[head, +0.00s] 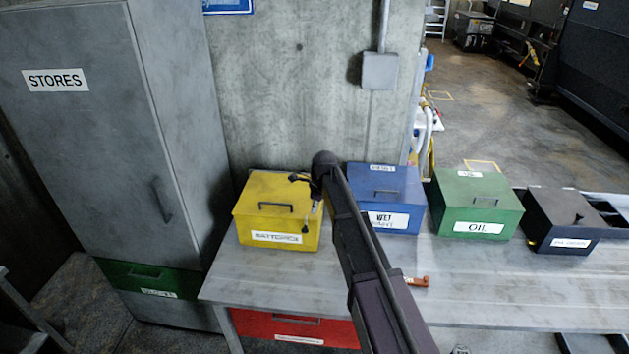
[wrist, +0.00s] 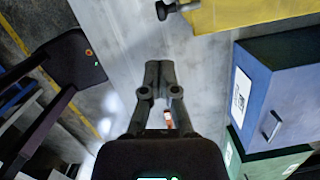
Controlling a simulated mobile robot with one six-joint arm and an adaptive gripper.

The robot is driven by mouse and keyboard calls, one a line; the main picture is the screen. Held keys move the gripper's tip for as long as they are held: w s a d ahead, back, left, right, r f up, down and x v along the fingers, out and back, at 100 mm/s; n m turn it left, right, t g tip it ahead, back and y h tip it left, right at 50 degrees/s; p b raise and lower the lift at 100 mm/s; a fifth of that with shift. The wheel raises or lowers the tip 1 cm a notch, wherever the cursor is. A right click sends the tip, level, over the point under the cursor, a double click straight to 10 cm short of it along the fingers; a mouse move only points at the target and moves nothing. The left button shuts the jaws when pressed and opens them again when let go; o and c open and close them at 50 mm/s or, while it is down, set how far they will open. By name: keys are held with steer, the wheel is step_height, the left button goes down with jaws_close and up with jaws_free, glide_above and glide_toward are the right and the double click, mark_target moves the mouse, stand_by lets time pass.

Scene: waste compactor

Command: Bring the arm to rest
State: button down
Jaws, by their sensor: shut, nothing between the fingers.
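My arm reaches up from the bottom of the head view, and its end bends down in front of the yellow box. My gripper (head: 307,226) hangs there, small and partly lost against the box. In the wrist view my gripper (wrist: 159,66) is shut, with its fingertips together and nothing held. It is above the grey bench (wrist: 112,22), apart from the boxes.
On the bench (head: 500,290) stand yellow (head: 262,222), blue (head: 400,187), green (head: 487,192) and dark (head: 560,215) lidded boxes. A small orange object (head: 418,282) lies in front of them. A grey STORES cabinet (head: 90,130) stands left, and a concrete pillar (head: 290,90) behind.

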steer(key=s+d+f+n+b, duration=0.3)
steer(key=s+d+n, duration=0.2)
steer(key=s+n, duration=0.2)
steer(key=s+d+f+n+h+b, duration=0.1)
steer(key=s+d+f+n+b, duration=0.2)
steer(key=s+d+n, duration=0.3)
steer(key=s+d+f+n+b, duration=0.4)
steer(key=s+d+n, duration=0.2)
steer(key=s, duration=0.9)
steer(key=shift+n+g+h, duration=0.4)
steer(key=shift+n, duration=0.8)
steer(key=shift+d+f, duration=0.1)
